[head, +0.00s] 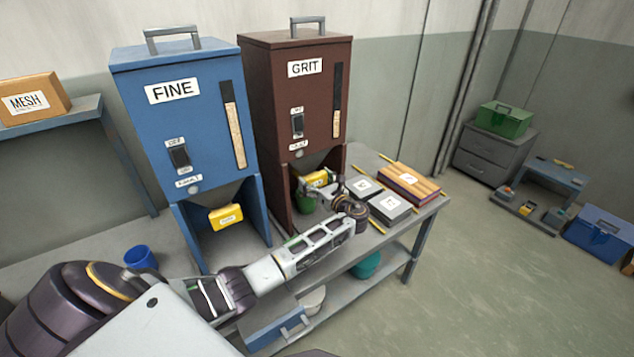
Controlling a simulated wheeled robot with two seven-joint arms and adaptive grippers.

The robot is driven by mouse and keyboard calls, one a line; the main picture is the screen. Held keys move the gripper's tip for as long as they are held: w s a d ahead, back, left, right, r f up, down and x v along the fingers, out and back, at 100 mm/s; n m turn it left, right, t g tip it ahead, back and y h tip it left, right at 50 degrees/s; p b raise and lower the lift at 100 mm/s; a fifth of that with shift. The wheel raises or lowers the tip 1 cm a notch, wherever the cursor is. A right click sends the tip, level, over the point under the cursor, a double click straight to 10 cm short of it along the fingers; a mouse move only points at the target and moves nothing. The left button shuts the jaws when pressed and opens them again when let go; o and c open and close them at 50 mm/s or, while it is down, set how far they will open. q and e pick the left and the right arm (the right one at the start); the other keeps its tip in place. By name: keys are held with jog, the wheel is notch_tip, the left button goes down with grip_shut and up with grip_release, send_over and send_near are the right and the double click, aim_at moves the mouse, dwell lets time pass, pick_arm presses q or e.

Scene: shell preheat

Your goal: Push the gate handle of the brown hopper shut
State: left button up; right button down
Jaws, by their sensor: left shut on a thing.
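The brown hopper (270,120), labelled GRIT, stands on the bench right of a blue one. Its yellow gate handle (319,177) shows in the opening under its body. My left gripper (312,188) is at the handle, reaching in from the front right, and looks shut on it; the fingertips are small and partly overlap it. A green cup (304,203) stands under the hopper, just below and left of the fingers, partly hidden by my gripper. My right gripper is not in view.
The blue FINE hopper (180,110) with its own yellow handle (226,217) stands to the left. A blue cup (140,257) is on the bench at front left. Two grey labelled boxes (390,207) and a wooden-topped block (408,184) lie right of my gripper.

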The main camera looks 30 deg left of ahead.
pick_arm(q)
jog(key=o, duration=1)
jog(key=shift+a+r, duration=0.15)
jog(key=shift+a, duration=0.05)
jog(key=o, duration=0.4)
jog(key=shift+w+a, duration=0.1)
jog(key=shift+c, duration=0.2)
jog(key=shift+d, duration=0.2)
jog(key=v, duration=1.1)
jog(key=shift+d, duration=0.4)
